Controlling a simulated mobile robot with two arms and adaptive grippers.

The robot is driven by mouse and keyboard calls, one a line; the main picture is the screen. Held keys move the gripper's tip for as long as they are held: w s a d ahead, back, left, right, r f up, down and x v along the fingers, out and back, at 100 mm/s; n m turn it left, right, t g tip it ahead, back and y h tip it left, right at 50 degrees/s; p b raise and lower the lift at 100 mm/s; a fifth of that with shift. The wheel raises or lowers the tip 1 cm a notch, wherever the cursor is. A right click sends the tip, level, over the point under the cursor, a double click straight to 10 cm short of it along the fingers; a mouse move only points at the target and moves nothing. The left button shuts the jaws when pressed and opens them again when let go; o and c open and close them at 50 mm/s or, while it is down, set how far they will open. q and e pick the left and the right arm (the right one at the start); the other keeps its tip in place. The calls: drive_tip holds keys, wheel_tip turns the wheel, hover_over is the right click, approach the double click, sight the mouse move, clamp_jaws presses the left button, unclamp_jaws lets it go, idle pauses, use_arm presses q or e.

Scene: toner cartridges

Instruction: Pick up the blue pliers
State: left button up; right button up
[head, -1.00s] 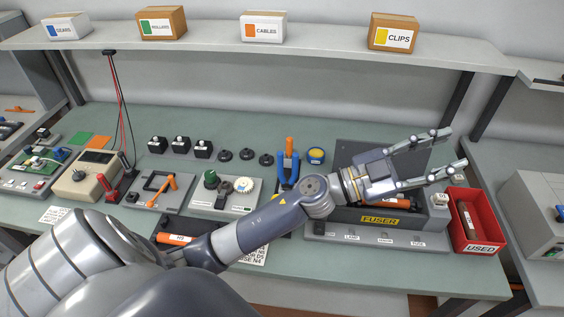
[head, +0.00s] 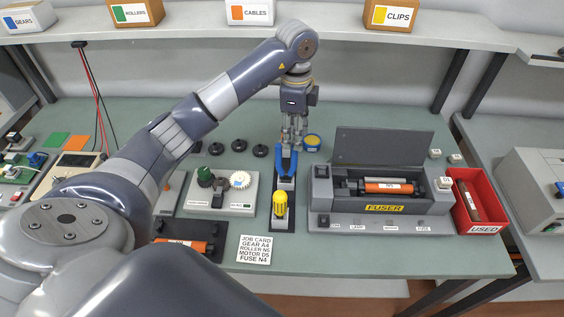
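The blue pliers (head: 286,166) stand in a narrow dark tool holder (head: 284,222), handles up, in the middle of the bench. My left gripper (head: 292,143) points straight down just above and behind them, its fingertips at the handle tops. The fingers overlap the pliers in this view, so I cannot tell whether they touch them or how far they are closed. A yellow-handled tool (head: 280,203) stands in front of the pliers in the same holder. My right gripper is not in view.
A grey fuser unit (head: 385,208) with a raised lid stands to the right, beside a red USED bin (head: 479,210). A grey tray with gears (head: 222,193) is to the left. A job card (head: 261,249) lies in front.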

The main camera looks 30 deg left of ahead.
sight(294, 163)
use_arm(q)
wheel_tip(294, 163, down, 5)
drive_tip(key=shift+s+a+r+p, duration=0.1)
drive_tip(key=shift+s+p, duration=0.05)
drive_tip(key=shift+p, duration=0.4)
drive_tip(key=shift+s+f+p, duration=0.1)
drive_tip(key=shift+f+p, duration=0.3)
drive_tip(key=shift+f, duration=0.25)
drive_tip(key=f, duration=0.1)
drive_tip(key=f+p, duration=0.1)
drive_tip(key=f, duration=0.1)
drive_tip(key=shift+s+d+f+p, duration=0.15)
drive_tip(key=shift+d+f+p, duration=0.15)
drive_tip(key=shift+d, duration=0.05)
drive_tip(key=shift+f, duration=0.45)
clamp_jaws()
